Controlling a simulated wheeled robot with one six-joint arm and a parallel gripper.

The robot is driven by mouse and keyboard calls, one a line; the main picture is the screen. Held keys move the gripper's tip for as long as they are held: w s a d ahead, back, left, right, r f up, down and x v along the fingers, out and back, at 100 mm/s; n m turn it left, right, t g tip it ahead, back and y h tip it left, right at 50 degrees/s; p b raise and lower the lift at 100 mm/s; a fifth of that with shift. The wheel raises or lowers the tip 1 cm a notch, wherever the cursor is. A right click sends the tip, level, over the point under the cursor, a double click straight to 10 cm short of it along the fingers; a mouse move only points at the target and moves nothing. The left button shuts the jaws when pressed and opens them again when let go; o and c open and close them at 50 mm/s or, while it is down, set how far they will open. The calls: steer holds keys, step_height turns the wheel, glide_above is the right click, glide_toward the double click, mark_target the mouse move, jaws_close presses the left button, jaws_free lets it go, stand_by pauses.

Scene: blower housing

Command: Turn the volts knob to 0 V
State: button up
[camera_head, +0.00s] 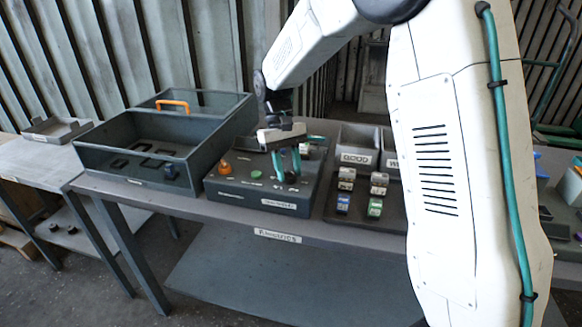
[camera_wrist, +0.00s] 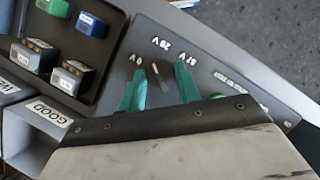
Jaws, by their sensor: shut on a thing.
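The volts knob (camera_wrist: 161,74) is a small dark knob on the grey control panel (camera_wrist: 215,65). In the head view my gripper (camera_head: 285,172) reaches down onto the right part of the panel (camera_head: 235,188). The knob's lower part is hidden by the gripper body in the wrist view. I cannot tell its exact pointing direction.
An orange knob (camera_head: 225,168) and a green button (camera_head: 256,174) sit on the panel left of my gripper. A dark open box (camera_head: 125,180) stands further left. A tray of small blocks (camera_head: 330,211) and a bin labelled GOOD (camera_head: 356,158) stand to the right.

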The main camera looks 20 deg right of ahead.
steer(key=n+h, duration=0.1)
steer(key=n, duration=0.1)
steer(key=n+h, duration=0.1)
steer(key=n, duration=0.2)
steer(key=shift+s+a+f+t, duration=0.1)
steer(key=shift+s+a+t, duration=0.1)
steer(key=shift+t, duration=0.2)
steer(key=shift+n+t+h, duration=0.5)
steer(key=shift+n+h, duration=0.1)
steer(key=shift+n, duration=1.7)
steer(key=shift+a, duration=0.1)
steer(key=o, duration=1)
steer(key=shift+a, duration=0.15)
steer(key=shift+d, duration=0.2)
steer(key=v, duration=0.8)
